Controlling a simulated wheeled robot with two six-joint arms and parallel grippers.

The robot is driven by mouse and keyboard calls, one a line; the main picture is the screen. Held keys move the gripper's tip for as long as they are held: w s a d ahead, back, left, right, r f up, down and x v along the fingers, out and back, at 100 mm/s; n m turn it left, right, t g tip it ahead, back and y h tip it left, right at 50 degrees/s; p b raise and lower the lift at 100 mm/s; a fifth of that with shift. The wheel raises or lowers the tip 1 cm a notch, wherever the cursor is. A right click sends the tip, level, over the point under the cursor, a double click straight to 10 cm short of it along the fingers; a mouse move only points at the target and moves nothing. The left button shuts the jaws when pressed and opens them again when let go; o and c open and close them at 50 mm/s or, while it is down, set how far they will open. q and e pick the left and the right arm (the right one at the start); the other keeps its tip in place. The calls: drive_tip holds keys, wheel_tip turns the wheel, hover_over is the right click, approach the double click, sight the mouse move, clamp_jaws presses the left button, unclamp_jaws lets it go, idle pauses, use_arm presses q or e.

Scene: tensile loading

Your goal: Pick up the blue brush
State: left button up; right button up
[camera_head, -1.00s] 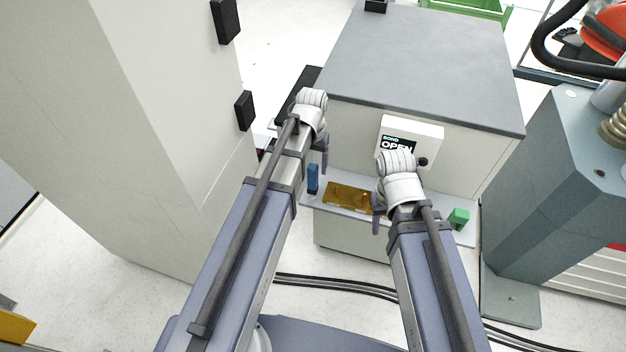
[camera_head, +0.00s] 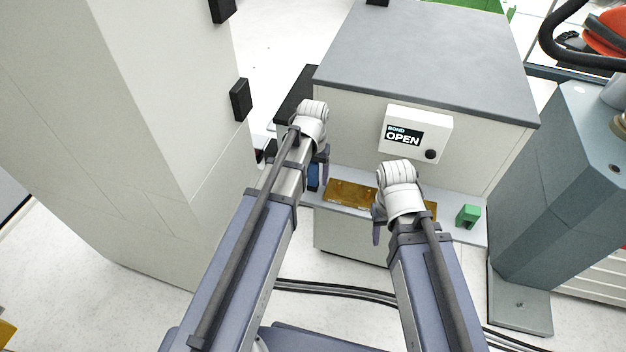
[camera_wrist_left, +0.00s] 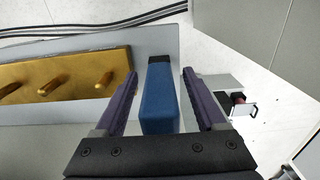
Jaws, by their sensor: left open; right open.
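The blue brush (camera_wrist_left: 159,98) is a blue block standing on the grey shelf at the left end of the brass plate. In the left wrist view it lies between the two purple fingers of my left gripper (camera_wrist_left: 160,88), which is open with a gap on each side. In the head view the brush (camera_head: 313,177) is partly hidden behind my left gripper (camera_head: 322,170). My right gripper (camera_head: 378,222) is open and empty in front of the brass plate; its fingers are mostly hidden by its wrist.
The brass plate (camera_head: 350,194) with pegs (camera_wrist_left: 54,86) lies on the shelf (camera_head: 366,212). A green block (camera_head: 467,215) stands at its right end. A white box reading OPEN (camera_head: 416,135) is on the cabinet behind. A tall white cabinet (camera_head: 150,130) stands close on the left.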

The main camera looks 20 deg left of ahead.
use_arm(q)
clamp_jaws()
idle(0.6)
